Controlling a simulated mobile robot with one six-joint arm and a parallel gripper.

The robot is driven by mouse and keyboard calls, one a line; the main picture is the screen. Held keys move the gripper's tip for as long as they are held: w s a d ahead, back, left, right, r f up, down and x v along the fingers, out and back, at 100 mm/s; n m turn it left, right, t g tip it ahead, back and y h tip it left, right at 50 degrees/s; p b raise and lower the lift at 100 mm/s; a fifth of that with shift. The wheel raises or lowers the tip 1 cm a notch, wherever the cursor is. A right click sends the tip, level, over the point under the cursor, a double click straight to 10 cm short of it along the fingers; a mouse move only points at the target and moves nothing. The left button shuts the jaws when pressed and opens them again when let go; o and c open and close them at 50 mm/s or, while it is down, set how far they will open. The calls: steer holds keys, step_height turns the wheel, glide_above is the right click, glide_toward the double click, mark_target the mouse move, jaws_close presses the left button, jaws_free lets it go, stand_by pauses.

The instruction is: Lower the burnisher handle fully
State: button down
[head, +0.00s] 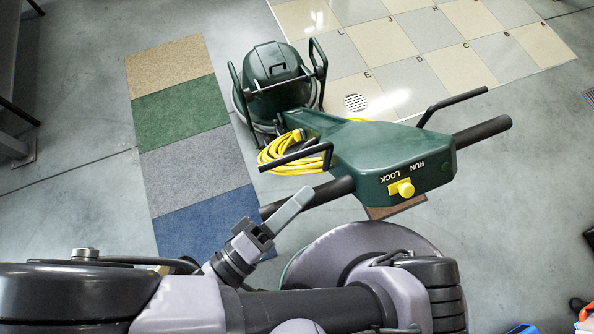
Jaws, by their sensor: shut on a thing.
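The green burnisher (275,75) stands on the floor at upper middle. Its long green handle housing (375,150) reaches toward me and to the right. A yellow knob (402,188) sits on its end panel beside the words LOCK and RUN. Black grips stick out on both sides, the right grip (484,131) free and the left grip (325,190) at my gripper. My gripper (290,209) is shut on the left grip, with one pale finger lying across it. The other finger is mostly hidden. The handle's height above the floor is hard to tell.
A yellow cord (282,155) is coiled at the burnisher's neck. Carpet samples in tan, green, grey and blue (205,225) lie at left. A lettered tile patch (440,55) lies behind. Bare concrete floor (530,180) is open at right.

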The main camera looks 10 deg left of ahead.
steer(key=shift+w+f, duration=0.1)
steer(key=c, duration=1.1)
jaws_free()
steer(key=shift+a, duration=0.1)
steer(key=shift+o, duration=0.2)
steer(key=p+v, duration=0.6)
steer(key=v, duration=1.1)
steer(key=shift+s, duration=0.25)
